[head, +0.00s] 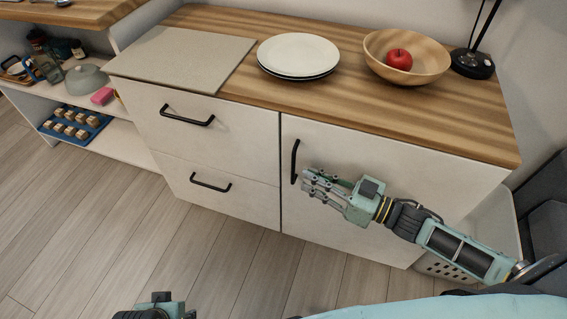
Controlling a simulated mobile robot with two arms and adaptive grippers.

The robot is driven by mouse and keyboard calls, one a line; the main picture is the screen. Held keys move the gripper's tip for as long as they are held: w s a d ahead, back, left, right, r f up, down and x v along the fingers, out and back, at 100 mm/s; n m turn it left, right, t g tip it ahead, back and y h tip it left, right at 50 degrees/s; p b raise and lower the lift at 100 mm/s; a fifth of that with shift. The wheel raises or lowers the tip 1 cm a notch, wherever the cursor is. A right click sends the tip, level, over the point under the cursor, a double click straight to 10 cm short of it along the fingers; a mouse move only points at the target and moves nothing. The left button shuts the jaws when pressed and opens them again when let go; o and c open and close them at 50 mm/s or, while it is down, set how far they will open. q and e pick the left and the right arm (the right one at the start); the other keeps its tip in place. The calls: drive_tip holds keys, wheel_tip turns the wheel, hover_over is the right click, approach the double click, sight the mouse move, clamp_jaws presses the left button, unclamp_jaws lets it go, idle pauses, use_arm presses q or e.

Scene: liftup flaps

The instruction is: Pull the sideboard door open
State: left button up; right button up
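The sideboard door (330,140) is the white right-hand front panel and looks shut, flush with the drawers. Its black vertical bar handle (295,162) is near the door's left edge. My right gripper (306,184) is in front of the door, just right of the handle's lower end, with its fingers pointing left and spread apart. It looks open and empty; I cannot tell whether a fingertip touches the handle. My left gripper (155,309) shows only in part at the bottom edge, away from the sideboard, its fingers not clear.
On the wooden top (225,85) are a grey board (185,60), stacked plates (298,53), a wooden bowl (433,60) with a red apple (399,59), and a black lamp base (472,64). Two drawers (215,135) are left of the door. Open floor (130,230) lies in front.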

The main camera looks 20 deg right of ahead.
sight(292, 182)
use_arm(q)
drive_tip(key=shift+b+v, duration=0.35)
drive_tip(key=shift+v, duration=1.15)
use_arm(e)
drive_tip(key=shift+x, duration=3.15)
use_arm(q)
drive_tip(key=shift+w+d, duration=0.1)
drive_tip(key=shift+w, duration=0.05)
use_arm(e)
clamp_jaws()
